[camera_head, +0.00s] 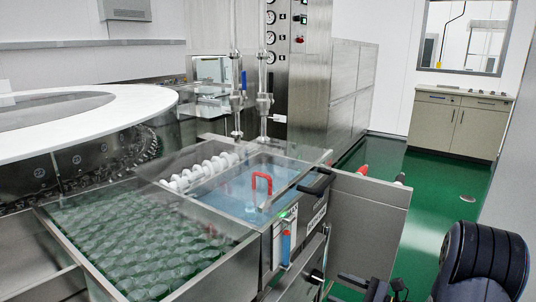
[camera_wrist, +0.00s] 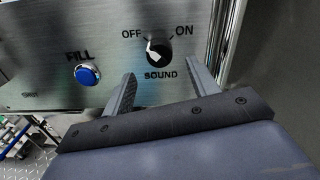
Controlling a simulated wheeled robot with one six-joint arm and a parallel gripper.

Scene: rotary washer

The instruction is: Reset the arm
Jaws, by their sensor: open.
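My gripper (camera_wrist: 159,68) is open in the wrist view, with its two grey fingers apart and nothing between them that I can see held. A metal panel fills the view ahead of it. A black rotary knob (camera_wrist: 160,53) with a white pointer, labelled SOUND, OFF and ON, sits just beyond and between the fingertips. The pointer leans up and left, towards OFF. I cannot tell whether the fingers touch the panel. In the head view my dark arm (camera_head: 485,260) shows at the lower right, low beside the machine.
A blue FILL button (camera_wrist: 87,74) is left of the knob. The washer tank (camera_head: 215,270) holds rows of glass vials, beside a water bath (camera_head: 235,192) with a red handle (camera_head: 262,177). A cabinet (camera_head: 458,122) stands at the back right. Green floor (camera_head: 430,190) is open between.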

